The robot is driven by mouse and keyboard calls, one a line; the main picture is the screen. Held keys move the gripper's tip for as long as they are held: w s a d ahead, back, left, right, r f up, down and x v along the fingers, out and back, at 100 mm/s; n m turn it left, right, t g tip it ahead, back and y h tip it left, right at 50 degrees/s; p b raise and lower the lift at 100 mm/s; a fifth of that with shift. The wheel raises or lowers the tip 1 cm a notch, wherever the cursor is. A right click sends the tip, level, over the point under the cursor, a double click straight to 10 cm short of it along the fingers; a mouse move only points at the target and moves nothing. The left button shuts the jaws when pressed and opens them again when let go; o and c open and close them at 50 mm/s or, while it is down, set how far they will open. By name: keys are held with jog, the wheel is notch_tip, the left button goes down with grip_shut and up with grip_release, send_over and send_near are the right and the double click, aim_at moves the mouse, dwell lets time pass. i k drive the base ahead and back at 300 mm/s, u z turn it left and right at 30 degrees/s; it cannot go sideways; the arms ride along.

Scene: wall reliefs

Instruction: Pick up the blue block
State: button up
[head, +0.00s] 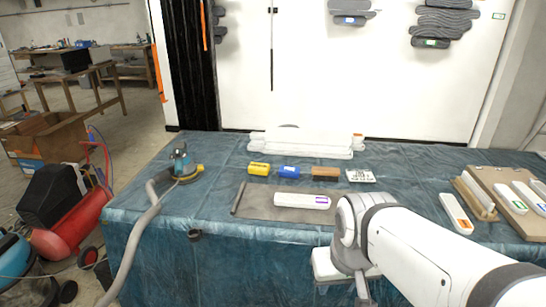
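The blue block (289,171) lies on the blue-covered table (205,215), in a row between a yellow block (259,168) on its left and a brown block (325,173) on its right. My white and grey arm reaches in from the lower right, in front of and to the right of the blue block. Its joint stands well apart from the block in the picture. My gripper's fingers do not show, so I cannot see where they are or what they hold.
A white piece with a purple mark (302,201) lies on a grey mat (254,205) in front of the row. Long white pieces (305,145) lie behind. A sander with a hose (183,166) stands left. Boards with white blocks (505,187) lie right.

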aim_at(286, 172)
jog(key=i, duration=0.95)
